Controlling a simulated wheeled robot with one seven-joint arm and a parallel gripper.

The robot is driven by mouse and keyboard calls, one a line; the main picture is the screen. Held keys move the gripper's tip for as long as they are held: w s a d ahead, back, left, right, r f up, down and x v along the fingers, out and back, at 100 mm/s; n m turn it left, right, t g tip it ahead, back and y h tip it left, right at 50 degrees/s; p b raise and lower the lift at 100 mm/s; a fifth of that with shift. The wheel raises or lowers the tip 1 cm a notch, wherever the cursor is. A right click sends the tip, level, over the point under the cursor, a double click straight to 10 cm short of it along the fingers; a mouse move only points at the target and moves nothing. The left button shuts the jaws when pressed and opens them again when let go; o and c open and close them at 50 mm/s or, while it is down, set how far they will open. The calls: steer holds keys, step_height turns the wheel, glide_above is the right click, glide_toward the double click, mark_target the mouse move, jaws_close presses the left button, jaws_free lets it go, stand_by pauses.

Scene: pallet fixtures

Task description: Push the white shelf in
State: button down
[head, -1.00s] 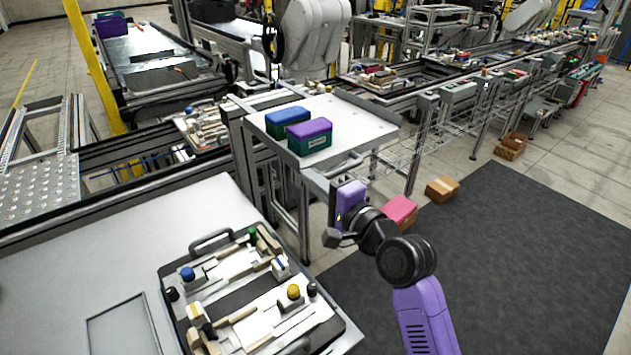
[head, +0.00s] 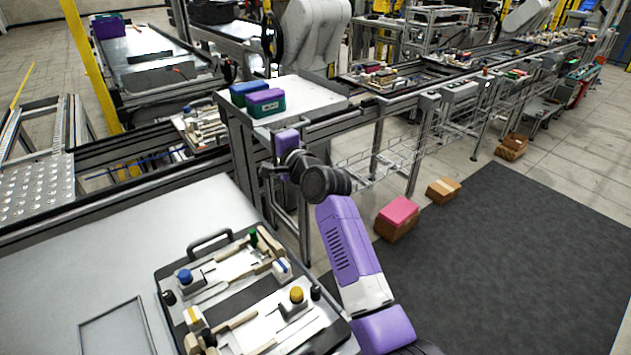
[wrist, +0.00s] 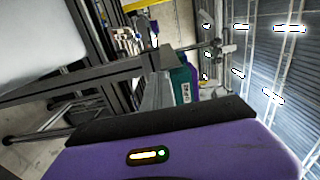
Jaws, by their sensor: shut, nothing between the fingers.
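The white shelf (head: 315,103) is a flat white top on a grey frame, in the middle of the head view. A blue-lidded box (head: 246,90) and a purple-lidded teal box (head: 265,103) stand upright side by side near its left side. My gripper (head: 287,140) is at the shelf's front edge, its purple hand upright against or very near it; I cannot tell contact for sure. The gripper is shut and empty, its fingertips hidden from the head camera. In the wrist view, my purple hand fills the bottom, and the teal box (wrist: 181,84) shows beyond it.
A black tray (head: 240,282) of tools and parts lies on the grey table in front, left of my arm. A pink-topped box (head: 397,218) and several brown boxes stand on the floor at right. A conveyor line runs behind the shelf. The dark mat (head: 510,260) is clear.

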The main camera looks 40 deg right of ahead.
steer(key=shift+w+r, duration=0.25)
steer(key=shift+w, duration=0.5)
